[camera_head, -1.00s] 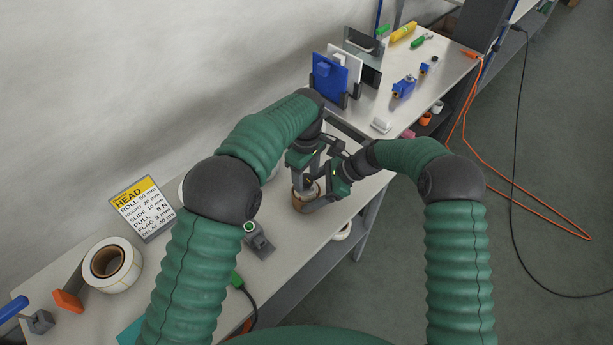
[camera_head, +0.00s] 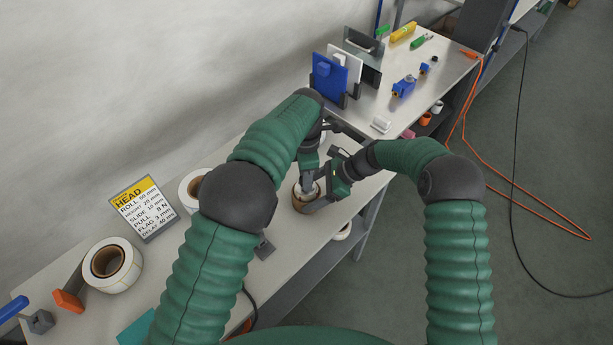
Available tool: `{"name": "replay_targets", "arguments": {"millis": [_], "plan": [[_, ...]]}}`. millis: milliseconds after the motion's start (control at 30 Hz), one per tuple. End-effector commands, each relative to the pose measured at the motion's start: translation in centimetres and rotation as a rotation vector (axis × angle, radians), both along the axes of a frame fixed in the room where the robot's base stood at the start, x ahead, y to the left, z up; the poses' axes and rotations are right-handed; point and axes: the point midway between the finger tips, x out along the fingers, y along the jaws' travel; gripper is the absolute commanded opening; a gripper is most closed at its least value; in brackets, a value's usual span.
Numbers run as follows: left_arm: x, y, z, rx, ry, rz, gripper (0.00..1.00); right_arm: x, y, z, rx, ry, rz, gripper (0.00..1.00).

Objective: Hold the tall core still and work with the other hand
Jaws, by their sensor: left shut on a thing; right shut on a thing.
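The tall core (camera_head: 301,206) is a short brown cardboard-like cylinder standing upright on the bench. My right gripper (camera_head: 316,203) reaches in from the right and is shut on the core, low at its side. My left gripper (camera_head: 307,183) is directly above the core's open top, pointing down. It is shut on a small pale piece (camera_head: 307,188) at the core's mouth. The jaws hide most of this piece, and I cannot tell how deep it sits in the core.
A label roll (camera_head: 108,265), an orange-footed holder (camera_head: 68,300) and a sign (camera_head: 143,208) are on the left bench. Another roll (camera_head: 190,188) is partly behind my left arm. Blue and white plates (camera_head: 328,78) stand at the back. The bench's front edge is close to the core.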

Motion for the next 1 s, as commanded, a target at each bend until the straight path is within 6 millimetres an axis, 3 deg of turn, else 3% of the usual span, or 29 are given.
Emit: {"name": "replay_targets", "arguments": {"millis": [33, 200, 567, 1000], "plan": [[0.0, -0.1, -0.1, 0.0, 0.0, 0.008, 0.38, -0.3, -0.2, -0.5, -0.006, 0.007, 0.001, 0.03], [0.0, 0.0, -0.1, 0.0, 0.001, 0.003, 0.6, -0.2, -0.2, -0.4, -0.006, 0.006, 0.001, 0.03], [0.0, 0.0, 0.5, -0.001, -0.001, 0.001, 0.6, -0.1, -0.1, -0.3, -0.005, 0.004, 0.0, 0.03], [0.1, -0.1, 10.3, -0.001, -0.003, 0.001, 0.6, -0.1, -0.1, -0.3, -0.004, 0.002, -0.002, 0.03]]}}
